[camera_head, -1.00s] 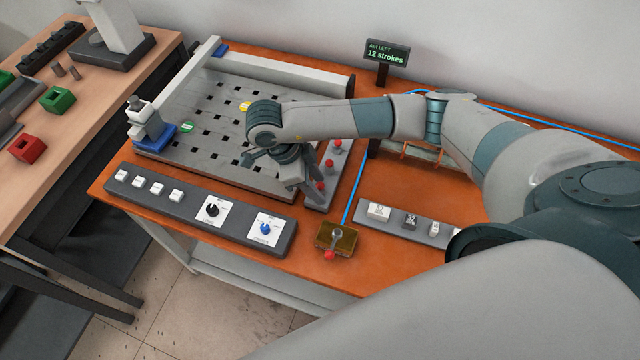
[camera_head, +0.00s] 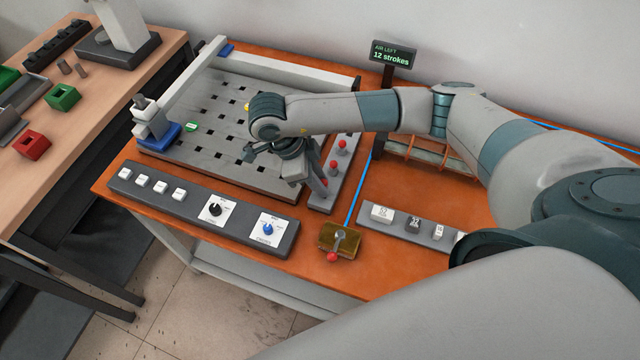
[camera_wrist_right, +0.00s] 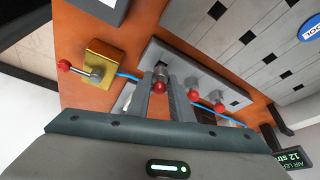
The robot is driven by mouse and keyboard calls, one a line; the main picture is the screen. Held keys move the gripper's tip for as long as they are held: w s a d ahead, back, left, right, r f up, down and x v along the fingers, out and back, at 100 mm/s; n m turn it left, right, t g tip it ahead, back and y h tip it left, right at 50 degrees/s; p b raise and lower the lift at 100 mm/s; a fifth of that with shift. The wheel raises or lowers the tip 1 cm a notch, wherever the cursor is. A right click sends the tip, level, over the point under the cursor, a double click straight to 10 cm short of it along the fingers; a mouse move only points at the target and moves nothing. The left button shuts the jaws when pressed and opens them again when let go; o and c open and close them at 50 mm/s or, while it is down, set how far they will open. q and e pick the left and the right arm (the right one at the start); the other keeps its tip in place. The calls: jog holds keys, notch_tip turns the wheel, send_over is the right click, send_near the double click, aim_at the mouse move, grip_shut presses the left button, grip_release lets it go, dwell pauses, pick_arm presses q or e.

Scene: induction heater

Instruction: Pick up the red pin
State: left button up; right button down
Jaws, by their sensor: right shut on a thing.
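Several red-topped pins stand in a grey strip (camera_head: 325,203) at the right edge of the perforated plate (camera_head: 225,165). The far red pin (camera_head: 342,143) and middle red pin (camera_head: 333,165) are free; in the wrist view they show to the right of the fingers. My right gripper (camera_wrist_right: 160,90) is shut on the near red pin (camera_wrist_right: 159,87), at the strip's end nearest the brass box. I cannot tell whether this pin is clear of its hole. In the head view the gripper mostly hides it. My left gripper is not in view.
A brass box (camera_head: 350,243) with a red-knobbed lever stands close to the strip's near end. A panel with buttons and two dials (camera_head: 200,212) lies along the front edge. A grey block holder (camera_head: 427,232) lies to the right. A display (camera_head: 391,54) reads 12 strokes.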

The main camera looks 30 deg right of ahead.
jog(key=r, duration=0.1)
jog(key=r+b, duration=0.1)
jog(key=r, duration=0.1)
jog(key=shift+s+d, duration=0.15)
jog(key=shift+s, duration=0.25)
jog(key=s+d+r+b, duration=0.2)
jog(key=s+r, duration=0.4)
jog(key=s, duration=0.4)
jog(key=shift+s+d+r+b, duration=0.15)
jog(key=shift+s+r+b, duration=0.05)
jog(key=shift+s+b, duration=0.15)
jog(key=shift+w, duration=0.15)
